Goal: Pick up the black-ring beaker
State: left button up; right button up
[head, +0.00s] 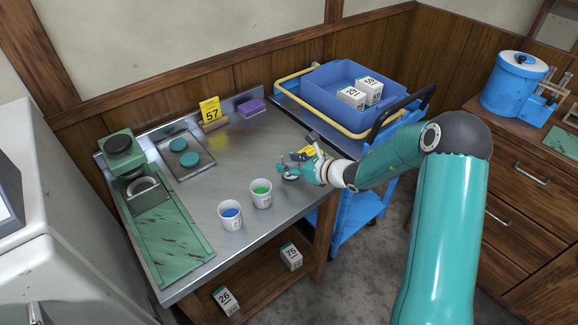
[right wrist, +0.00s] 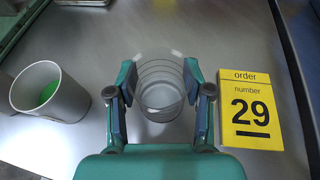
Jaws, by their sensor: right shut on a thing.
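A clear glass beaker (right wrist: 160,98) stands between the two fingers of my right gripper (right wrist: 160,78) in the right wrist view. The fingers are shut on its sides. I see thin lines around the glass, but cannot make out a black ring for sure. In the head view my right gripper (head: 297,168) is at the right side of the steel table and mostly covers the beaker (head: 291,178). I cannot tell whether the beaker touches the table. My left gripper is not in view.
A white cup with green liquid (head: 261,193) and one with blue liquid (head: 230,216) stand left of the gripper. A yellow order card 29 (right wrist: 251,108) lies close beside the beaker. A blue cart (head: 345,125) adjoins the table. The table's middle is clear.

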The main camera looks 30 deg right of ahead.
jog(key=shift+r, duration=0.2)
jog(key=shift+r, duration=1.35)
notch_tip(320, 180, up, 14)
jog(key=r+p, duration=0.1)
jog(key=p, duration=0.2)
notch_tip(320, 180, up, 7)
jog(key=p, duration=0.5)
send_over(290, 158)
